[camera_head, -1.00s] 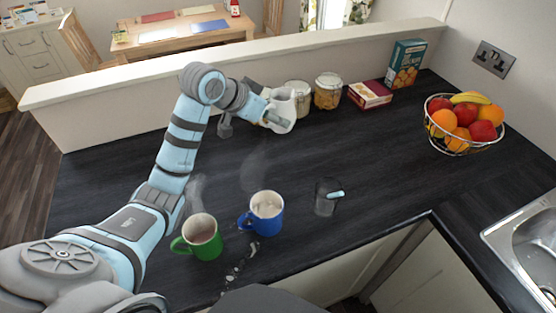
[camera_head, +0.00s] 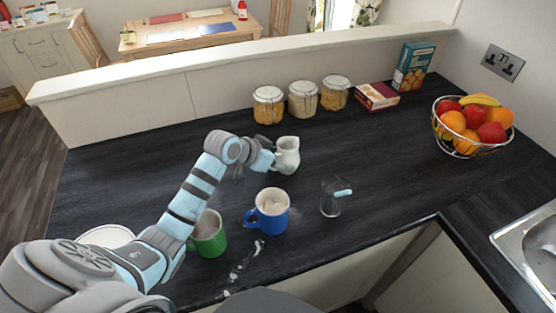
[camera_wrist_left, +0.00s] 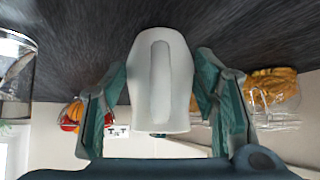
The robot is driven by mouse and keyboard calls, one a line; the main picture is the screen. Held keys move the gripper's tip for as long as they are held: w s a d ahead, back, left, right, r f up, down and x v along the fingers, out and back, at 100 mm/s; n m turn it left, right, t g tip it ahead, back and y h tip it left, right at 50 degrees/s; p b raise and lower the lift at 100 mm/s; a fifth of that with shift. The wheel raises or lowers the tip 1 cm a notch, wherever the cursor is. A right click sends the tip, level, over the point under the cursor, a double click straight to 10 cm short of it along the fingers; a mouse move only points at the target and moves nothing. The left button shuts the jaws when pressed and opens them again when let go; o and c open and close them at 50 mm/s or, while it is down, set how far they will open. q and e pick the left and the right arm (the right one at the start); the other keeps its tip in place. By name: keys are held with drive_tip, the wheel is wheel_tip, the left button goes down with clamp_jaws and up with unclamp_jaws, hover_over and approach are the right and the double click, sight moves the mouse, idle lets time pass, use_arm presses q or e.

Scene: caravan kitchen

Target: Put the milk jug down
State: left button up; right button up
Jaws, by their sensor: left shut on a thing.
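The white milk jug (camera_head: 287,155) is upright in the middle of the counter, behind the blue mug (camera_head: 271,212). My left gripper (camera_head: 272,160) is shut on it from the left. In the left wrist view, the jug (camera_wrist_left: 160,85) sits between the two fingers of the left gripper (camera_wrist_left: 162,95), its handle facing the camera. The jug's base is at or very near the dark counter (camera_head: 390,160); I cannot tell whether it touches. My right gripper is not in view.
A green mug (camera_head: 209,236) stands left of the blue mug, a glass (camera_head: 331,199) right of it. White spill marks (camera_head: 241,262) lie in front. Storage jars (camera_head: 303,99), boxes (camera_head: 377,97) and a fruit basket (camera_head: 470,130) stand farther back. Counter right of the jug is clear.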

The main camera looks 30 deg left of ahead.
use_arm(q)
drive_tip(key=o, duration=1.7)
drive_tip(key=p+v, duration=0.1)
drive_tip(key=v, duration=1.1)
drive_tip(key=shift+p, duration=0.4)
